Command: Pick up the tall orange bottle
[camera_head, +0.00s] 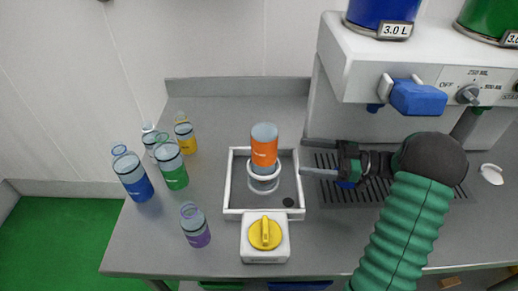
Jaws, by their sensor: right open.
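The tall orange bottle (264,148) stands upright in a white ring holder (263,182) inside a white-rimmed square tray (232,180). It has a clear grey top and an orange band, and its lower part is partly hidden by the ring. My right gripper (303,157) comes in from the right with its two fingers spread and pointing left toward the bottle. The fingertips are near the tray's right rim, apart from the bottle, with nothing between them. My left gripper does not show.
A white box with a yellow knob (265,234) sits in front of the tray. Blue (132,175), green (172,163), yellow (185,133) and purple (195,226) bottles stand at the left. A dispenser with a blue tap (418,97) overhangs a dark drip grate (400,190) at the right.

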